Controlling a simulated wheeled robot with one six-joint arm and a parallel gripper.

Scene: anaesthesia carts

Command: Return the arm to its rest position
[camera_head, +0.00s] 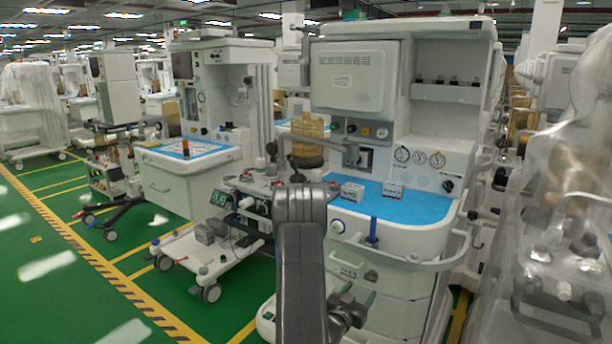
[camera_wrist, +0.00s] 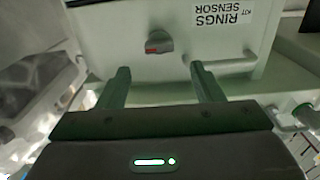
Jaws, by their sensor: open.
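My gripper (camera_head: 358,293) is low in front of the anaesthesia cart in the head view, beside my dark arm (camera_head: 301,240), which is bent over at the top. In the wrist view, the two greenish fingers of my gripper (camera_wrist: 160,70) are spread apart with nothing between them. Beyond them is a pale drawer front (camera_wrist: 110,25) with a grey knob (camera_wrist: 160,43) marked red and an upside-down label (camera_wrist: 235,18) reading "RINGS SENSOR". Whether the fingers touch the cart cannot be told.
The near cart has a blue worktop (camera_head: 415,203) with two small grey blocks and a front rail (camera_head: 400,258). Another cart (camera_head: 190,165) stands to the left. A plastic-covered machine (camera_head: 570,200) is close on the right. Green floor (camera_head: 60,300) is clear at lower left.

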